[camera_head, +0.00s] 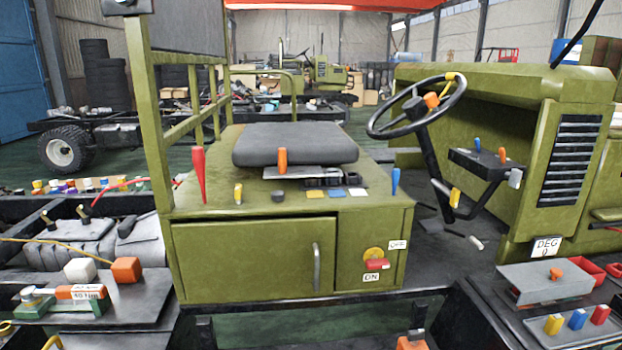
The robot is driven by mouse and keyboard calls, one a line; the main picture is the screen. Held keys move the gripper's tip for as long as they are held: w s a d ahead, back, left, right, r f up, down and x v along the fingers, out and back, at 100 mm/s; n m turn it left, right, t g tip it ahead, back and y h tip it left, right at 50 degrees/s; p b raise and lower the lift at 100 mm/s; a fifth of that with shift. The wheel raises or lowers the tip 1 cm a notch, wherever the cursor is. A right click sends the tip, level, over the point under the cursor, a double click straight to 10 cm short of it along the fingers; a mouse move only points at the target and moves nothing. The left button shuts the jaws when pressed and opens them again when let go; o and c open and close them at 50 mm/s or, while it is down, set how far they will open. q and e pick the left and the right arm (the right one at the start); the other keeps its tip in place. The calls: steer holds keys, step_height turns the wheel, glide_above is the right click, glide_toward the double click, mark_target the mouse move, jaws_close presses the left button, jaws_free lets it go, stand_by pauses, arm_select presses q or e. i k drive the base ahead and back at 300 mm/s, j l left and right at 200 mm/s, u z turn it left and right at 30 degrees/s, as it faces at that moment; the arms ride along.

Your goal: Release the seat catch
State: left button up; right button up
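The seat (295,146) is a dark grey cushion lying flat on top of the olive-green seat box (250,262). An upright orange lever (282,160) stands at the middle of the seat's front edge, by a grey plate. It looks like the seat catch, but no label shows this. A red lever (198,174) and a short yellow lever (238,193) stand on the box top to the left. A blue lever (395,182) stands at its right corner. Neither of my grippers is in view.
The steering wheel (417,105) and its column rise to the right. A green post frame (150,110) stands at the left. The box front has a door handle (316,267) and a red ON/OFF switch (377,264). Trays with coloured parts stand at lower left and lower right.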

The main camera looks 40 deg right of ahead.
mark_target(395, 174)
steer(key=z, duration=1.7)
